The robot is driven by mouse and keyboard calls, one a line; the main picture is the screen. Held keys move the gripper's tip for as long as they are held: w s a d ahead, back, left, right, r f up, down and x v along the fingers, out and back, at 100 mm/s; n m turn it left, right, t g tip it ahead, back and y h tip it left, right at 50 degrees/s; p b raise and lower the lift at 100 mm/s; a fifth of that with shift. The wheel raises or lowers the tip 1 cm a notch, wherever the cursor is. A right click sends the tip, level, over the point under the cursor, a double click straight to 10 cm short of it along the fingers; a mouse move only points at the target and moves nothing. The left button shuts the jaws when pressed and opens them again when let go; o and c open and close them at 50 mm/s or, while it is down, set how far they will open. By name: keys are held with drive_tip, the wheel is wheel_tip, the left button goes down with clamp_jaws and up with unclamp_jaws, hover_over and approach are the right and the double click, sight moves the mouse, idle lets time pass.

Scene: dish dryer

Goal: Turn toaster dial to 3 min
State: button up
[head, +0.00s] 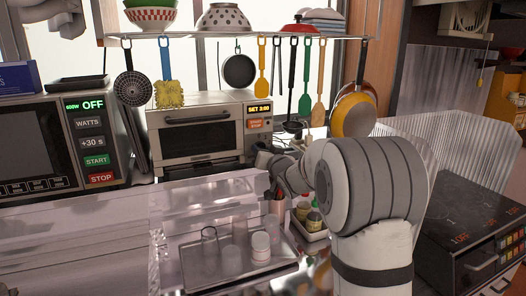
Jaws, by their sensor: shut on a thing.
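The toaster oven (198,142) stands on the counter left of centre, with a glass door and a handle across its top. At its right, a small display (259,109) reads "SET 3:00", and an orange start/stop button (256,124) sits below it. My gripper (259,153) is at the lower right of the toaster's front, below the button, where it is shut on the dial. The dial itself is hidden behind the gripper. My arm reaches in from the right.
A microwave (98,148) stands at left. Utensils and pans hang from a rack (240,37) above the toaster. A metal tray (225,262) with glasses and jars lies in front, bottles (314,217) beside it. A cooktop (465,220) is at right.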

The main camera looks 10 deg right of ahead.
drive_tip(key=shift+f, duration=0.15)
drive_tip(key=o, duration=1)
drive_tip(key=shift+s+d+b, duration=0.15)
drive_tip(key=shift+s+d, duration=0.1)
drive_tip(key=shift+s, duration=1.05)
drive_tip(key=shift+s+d+b, duration=0.1)
drive_tip(key=shift+s+d, duration=0.1)
drive_tip(key=shift+s, duration=1.05)
drive_tip(key=shift+s+d+b, duration=0.15)
drive_tip(key=shift+s+d, duration=0.1)
drive_tip(key=shift+s, duration=1.05)
drive_tip(key=s+f+g+h+p, duration=0.1)
drive_tip(key=s+g, duration=0.4)
drive_tip(key=s, duration=0.7)
drive_tip(key=s+a+f+g+h+p, duration=0.1)
drive_tip(key=s+f+g+p, duration=0.2)
drive_tip(key=s, duration=0.9)
drive_tip(key=s+f+n+g+h+p, duration=0.1)
drive_tip(key=s+f+g, duration=0.3)
drive_tip(key=s, duration=0.9)
drive_tip(key=shift+s+a+f+g+p, duration=0.15)
drive_tip(key=shift+g+p, duration=0.3)
drive_tip(key=shift+g, duration=0.3)
drive_tip(key=shift+w+a+r+g+p, duration=0.15)
drive_tip(key=shift+g+p, duration=0.25)
drive_tip(key=shift+g, duration=0.35)
